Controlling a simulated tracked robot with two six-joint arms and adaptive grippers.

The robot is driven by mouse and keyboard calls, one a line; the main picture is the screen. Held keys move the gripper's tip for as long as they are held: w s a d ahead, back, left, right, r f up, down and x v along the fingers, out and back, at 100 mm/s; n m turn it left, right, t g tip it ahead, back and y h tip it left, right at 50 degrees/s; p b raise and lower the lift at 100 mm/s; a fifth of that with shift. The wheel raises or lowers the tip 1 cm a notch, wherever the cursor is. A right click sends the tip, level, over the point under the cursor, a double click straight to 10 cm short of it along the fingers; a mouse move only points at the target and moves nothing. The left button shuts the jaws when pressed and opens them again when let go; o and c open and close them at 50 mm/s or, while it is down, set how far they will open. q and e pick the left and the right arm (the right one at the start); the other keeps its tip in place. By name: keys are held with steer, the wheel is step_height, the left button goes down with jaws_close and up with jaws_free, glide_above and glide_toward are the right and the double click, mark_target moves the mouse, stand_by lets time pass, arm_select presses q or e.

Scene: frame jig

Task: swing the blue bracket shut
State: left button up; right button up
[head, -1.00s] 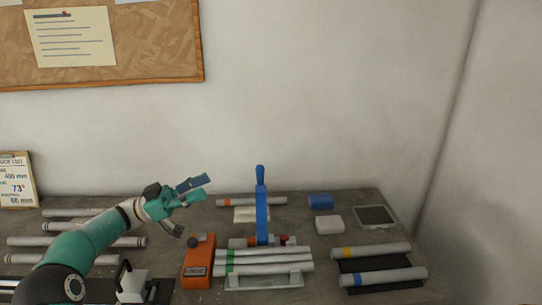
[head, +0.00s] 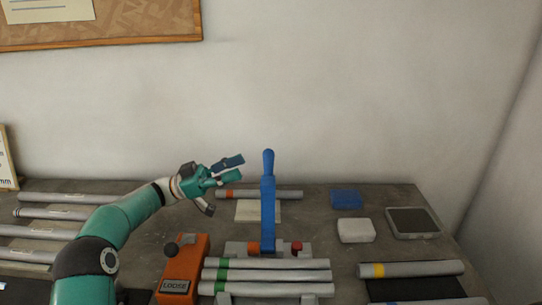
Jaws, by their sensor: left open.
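The blue bracket (head: 268,215) stands upright, swung open, at the back of the grey jig (head: 308,296), with a rounded handle at its top. Several grey tubes with green bands (head: 280,276) lie in the jig in front of it. My left gripper (head: 240,168) is open and empty. It is in the air just left of the bracket's upper part, apart from it in the picture; the depth between them is hard to tell. My right gripper is not in view.
An orange box marked LOOSE (head: 186,268), with a dark knob, stands left of the jig. An orange-banded tube (head: 290,194) lies behind. A blue block (head: 346,198), white block (head: 356,231), grey tray (head: 413,235) and yellow-banded tube (head: 420,269) are to the right.

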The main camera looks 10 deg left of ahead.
mark_target(269, 152)
arm_select(q)
steer(key=p+x, duration=0.1)
steer(key=x, duration=0.8)
steer(key=shift+d+p, duration=0.1)
steer(key=shift+p, duration=0.2)
steer(key=shift+r, duration=0.1)
jaws_close()
